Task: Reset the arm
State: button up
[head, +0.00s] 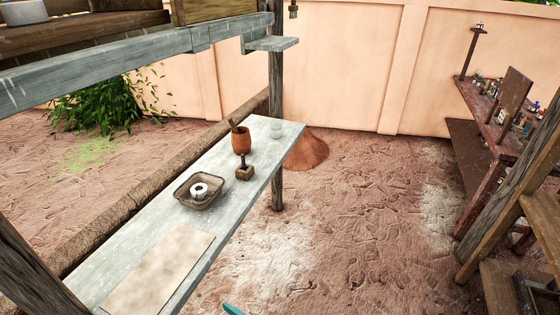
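My gripper and arm do not clearly show in the head view. A small teal piece (232,309) pokes in at the bottom edge, and I cannot tell what it belongs to. A grey plank shelf (225,170) runs from the lower left towards the middle. On it are a dark tray (183,198) with a white roll (199,190) in it, an orange-brown cup (241,141) with a stick in it, a small wooden block with an upright handle (244,172), a clear glass (276,129) and a flat beige sheet (160,268).
Wooden posts (275,100) hold the shelf and an upper shelf (120,70). A reddish mound (308,149) lies behind the shelf's far end. At right stand a cluttered red-brown table (490,125) and a wooden rack (512,225). The dirt floor (350,230) between is clear.

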jog(key=s+d+f+m+t+h, duration=0.2)
jog(key=s+d+f+m+h, duration=0.15)
jog(key=s+d, duration=0.25)
jog(key=s+d+f+m+t+h, duration=0.2)
jog(key=s+d+f+m+h, duration=0.15)
jog(key=s+d, duration=0.25)
jog(key=s+d+r+t+h, duration=0.1)
jog(key=s+d+r, duration=0.1)
jog(key=s+r, duration=0.2)
jog(key=s+d+r+t+h, duration=0.1)
jog(key=s+d+r+h, duration=0.1)
jog(key=s+r, duration=0.3)
jog(key=s+d, duration=0.1)
jog(key=s, duration=0.3)
jog(key=shift+d+t, duration=0.3)
jog(key=shift+t, duration=0.1)
